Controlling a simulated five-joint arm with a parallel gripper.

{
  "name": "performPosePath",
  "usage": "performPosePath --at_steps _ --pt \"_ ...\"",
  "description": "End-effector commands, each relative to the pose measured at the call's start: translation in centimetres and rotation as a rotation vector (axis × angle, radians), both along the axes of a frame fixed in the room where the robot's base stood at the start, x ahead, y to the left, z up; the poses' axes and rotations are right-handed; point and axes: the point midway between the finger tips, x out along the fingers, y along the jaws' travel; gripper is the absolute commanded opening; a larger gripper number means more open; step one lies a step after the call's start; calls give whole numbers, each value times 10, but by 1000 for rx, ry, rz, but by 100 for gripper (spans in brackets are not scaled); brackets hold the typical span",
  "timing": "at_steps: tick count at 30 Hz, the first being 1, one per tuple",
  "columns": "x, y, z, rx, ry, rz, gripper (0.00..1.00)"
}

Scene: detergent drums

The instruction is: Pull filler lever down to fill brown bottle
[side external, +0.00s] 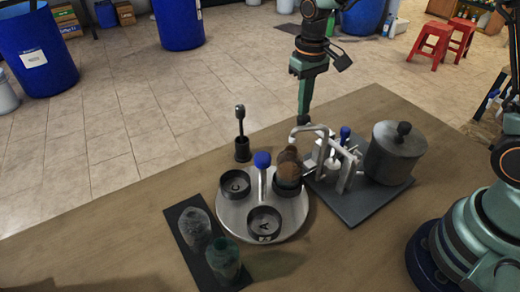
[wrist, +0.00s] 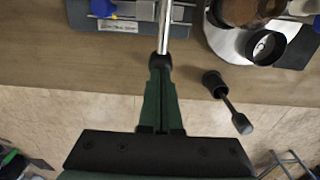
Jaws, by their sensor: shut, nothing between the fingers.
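The brown bottle (side external: 288,168) stands in a dark holder on the round metal turntable (side external: 233,219), under the filler's pale curved spout (side external: 308,130). Its brown top also shows in the wrist view (wrist: 238,12). The filler lever (wrist: 164,28) is a shiny metal rod with a dark end in the wrist view. My gripper (wrist: 160,70) is shut and empty, its green fingers pointing at that dark end. I cannot tell whether they touch it. In the side view my gripper (side external: 304,112) points down behind the filler, and the lever is hard to make out.
A grey lidded pot (side external: 393,150) stands on the filler's dark base plate (side external: 350,203). A dark cup with an upright black-knobbed rod (side external: 241,135) stands behind the turntable. The table's left side is clear.

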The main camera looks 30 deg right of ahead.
Motion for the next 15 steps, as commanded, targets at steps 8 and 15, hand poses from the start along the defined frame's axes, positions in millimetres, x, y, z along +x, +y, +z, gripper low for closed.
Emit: performPosePath --at_steps 8,15 --pt "-4 0 18 0 -2 0 0" --pt "-8 0 32 0 -3 0 0"
